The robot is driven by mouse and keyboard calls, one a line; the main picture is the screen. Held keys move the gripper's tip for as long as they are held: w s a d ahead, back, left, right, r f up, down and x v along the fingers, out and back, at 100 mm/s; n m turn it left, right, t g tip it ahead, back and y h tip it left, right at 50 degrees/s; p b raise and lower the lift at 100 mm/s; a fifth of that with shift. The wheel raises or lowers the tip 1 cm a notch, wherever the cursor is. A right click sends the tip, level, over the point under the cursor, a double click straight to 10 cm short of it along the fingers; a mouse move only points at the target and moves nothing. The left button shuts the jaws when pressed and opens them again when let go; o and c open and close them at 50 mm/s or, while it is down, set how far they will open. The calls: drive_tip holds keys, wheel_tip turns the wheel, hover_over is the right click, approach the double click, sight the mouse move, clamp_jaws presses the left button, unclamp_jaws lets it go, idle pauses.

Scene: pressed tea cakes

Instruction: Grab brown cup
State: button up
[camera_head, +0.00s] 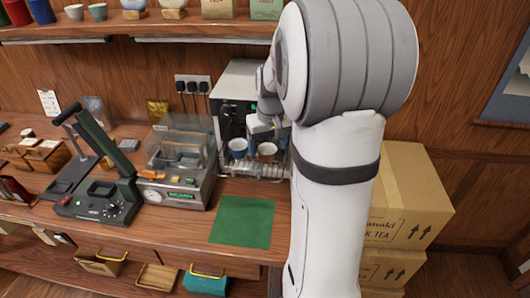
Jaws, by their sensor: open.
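The brown cup (267,152) stands upright on the floor of an open-fronted metal cabinet at the back of the counter. A blue cup (238,148) stands just left of it. My gripper (264,132) is open inside the cabinet front, above and close to the brown cup. At this size I cannot tell whether the fingers touch the cup. My arm covers the cabinet's right side.
The metal cabinet (240,72) encloses the space around the cups. A green mat (243,222) lies bare on the counter in front. A sealing machine (180,168) and a heat press (95,190) stand to the left. Cardboard boxes (405,195) are stacked at right.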

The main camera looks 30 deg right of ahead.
drive_tip(key=shift+w+f, duration=0.25)
drive_tip(key=shift+f, duration=0.75)
drive_tip(key=c, duration=1)
